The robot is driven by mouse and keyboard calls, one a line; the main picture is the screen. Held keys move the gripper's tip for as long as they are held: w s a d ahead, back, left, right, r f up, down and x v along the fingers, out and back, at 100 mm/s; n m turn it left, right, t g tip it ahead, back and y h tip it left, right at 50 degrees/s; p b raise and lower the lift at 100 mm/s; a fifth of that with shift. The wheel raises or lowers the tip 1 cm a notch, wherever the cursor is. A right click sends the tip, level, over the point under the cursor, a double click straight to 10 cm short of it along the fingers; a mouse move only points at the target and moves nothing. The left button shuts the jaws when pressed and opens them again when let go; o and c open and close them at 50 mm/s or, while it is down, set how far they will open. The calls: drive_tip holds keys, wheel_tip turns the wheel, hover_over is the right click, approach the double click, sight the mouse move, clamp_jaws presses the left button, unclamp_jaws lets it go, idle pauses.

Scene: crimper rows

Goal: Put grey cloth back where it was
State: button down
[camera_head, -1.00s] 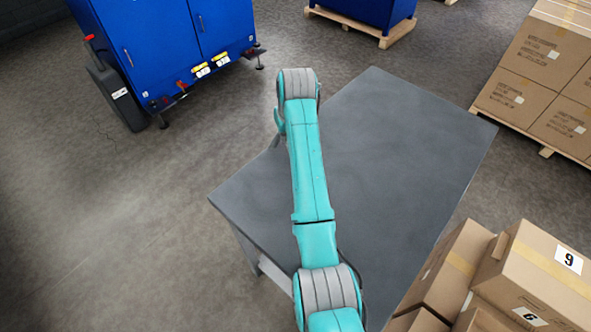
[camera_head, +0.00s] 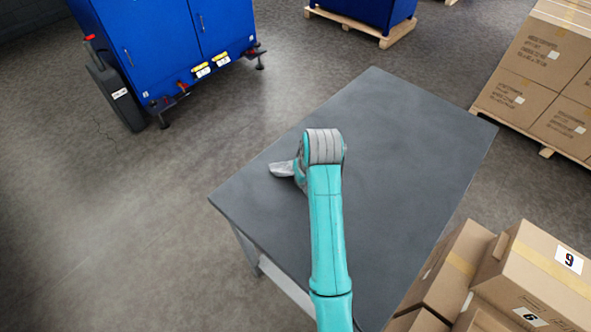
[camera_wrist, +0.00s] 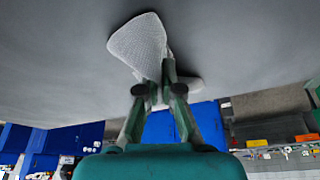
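The light grey cloth (camera_wrist: 138,45) hangs at the fingertips of my gripper (camera_wrist: 165,75) in the wrist view. The green fingers are drawn together on it, with a second pale part of it showing behind them. In the head view the cloth (camera_head: 281,169) sticks out to the left of my wrist, over the left part of the grey table (camera_head: 400,150). A dark shadow lies near the cloth in the wrist view, so it is close to the tabletop. I cannot tell whether it touches. My arm hides most of the gripper in the head view.
The rest of the visible tabletop is bare. Cardboard boxes (camera_head: 540,265) stand along the table's lower right side, and more boxes (camera_head: 545,90) sit on a pallet at the upper right. A blue cabinet (camera_head: 165,45) stands on the floor at the upper left.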

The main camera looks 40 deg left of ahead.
drive_tip(key=c, duration=0.9)
unclamp_jaws()
